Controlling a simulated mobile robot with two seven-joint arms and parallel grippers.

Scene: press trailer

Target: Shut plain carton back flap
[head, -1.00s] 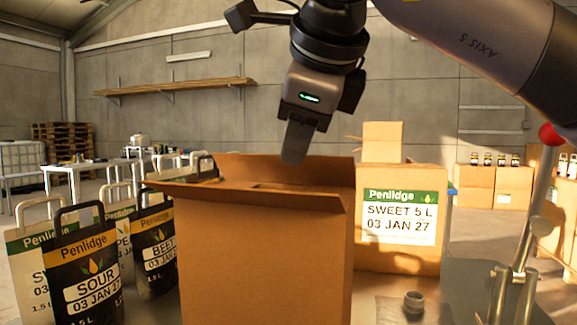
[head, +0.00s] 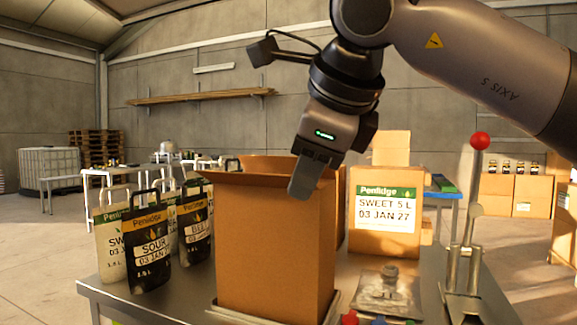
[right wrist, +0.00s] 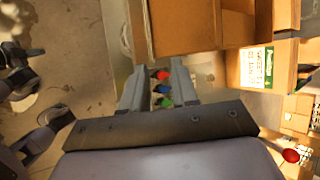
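The plain carton (head: 272,245) stands upright on the bench in the middle of the head view, a plain brown wall facing me. A brown panel (head: 268,164), perhaps its back flap, rises behind the near top edge; the carton's opening is mostly hidden. My right gripper (head: 304,188) points down at the carton's upper right edge, overlapping it in the picture; I cannot tell if it touches. In the right wrist view its fingers (right wrist: 157,64) are apart with nothing held between them, and the carton (right wrist: 184,26) lies just beyond the tips. My left gripper is not in view.
Labelled bags (head: 155,245) stand left of the carton. A Penlidge carton (head: 384,222) stands behind right. A red-knobbed lever (head: 474,205) rises at the right. Red, blue and green small pieces (right wrist: 163,88) lie below my right fingers.

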